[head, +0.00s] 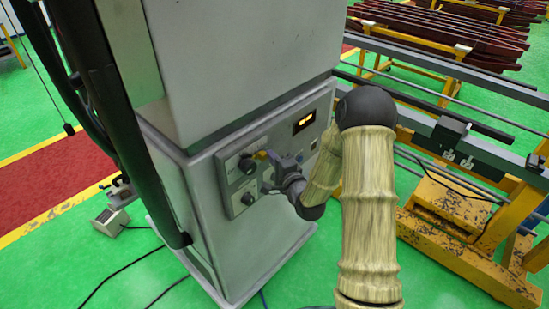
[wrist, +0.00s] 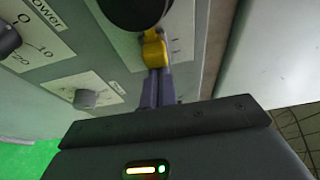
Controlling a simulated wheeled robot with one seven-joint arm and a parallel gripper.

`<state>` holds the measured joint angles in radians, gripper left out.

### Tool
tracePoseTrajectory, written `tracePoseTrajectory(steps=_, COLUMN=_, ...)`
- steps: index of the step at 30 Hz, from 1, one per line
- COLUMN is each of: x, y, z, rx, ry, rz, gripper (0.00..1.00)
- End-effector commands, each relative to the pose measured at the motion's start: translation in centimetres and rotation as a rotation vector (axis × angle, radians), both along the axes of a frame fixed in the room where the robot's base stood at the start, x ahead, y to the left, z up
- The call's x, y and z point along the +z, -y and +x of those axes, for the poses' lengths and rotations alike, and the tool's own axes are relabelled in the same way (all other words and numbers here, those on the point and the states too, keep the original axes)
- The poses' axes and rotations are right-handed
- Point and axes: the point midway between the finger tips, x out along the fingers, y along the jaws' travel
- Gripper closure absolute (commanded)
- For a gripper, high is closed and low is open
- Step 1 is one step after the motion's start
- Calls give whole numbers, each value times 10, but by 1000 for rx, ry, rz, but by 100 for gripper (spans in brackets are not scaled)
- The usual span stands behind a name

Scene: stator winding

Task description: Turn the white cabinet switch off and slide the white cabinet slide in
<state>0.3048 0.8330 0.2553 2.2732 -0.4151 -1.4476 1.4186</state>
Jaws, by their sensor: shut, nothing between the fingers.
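The white cabinet (head: 280,230) stands left of centre in the head view, with a grey control panel facing my arm. My gripper (head: 271,158) is at the middle of that panel. In the wrist view the gripper (wrist: 156,72) has its two grey fingers together, with nothing seen between them. A small yellow piece (wrist: 154,52) is at the fingertips, just below a large black knob (wrist: 135,8); it may touch them, I cannot tell. I cannot make out which part is the switch or the slide.
A yellow-framed steel rack (head: 460,225) stands to the right. Cables lie on the green floor, left of the cabinet.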

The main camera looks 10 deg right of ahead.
Motion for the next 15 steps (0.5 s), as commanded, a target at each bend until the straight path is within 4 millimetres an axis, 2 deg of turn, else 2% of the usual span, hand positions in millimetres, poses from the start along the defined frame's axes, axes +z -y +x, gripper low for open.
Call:
tracePoseTrajectory(steps=7, x=-1, y=2, z=2, rx=8, ry=-2, rz=2, gripper=100)
tracePoseTrajectory(steps=15, x=-1, y=25, z=16, rx=9, ry=0, rz=2, gripper=100)
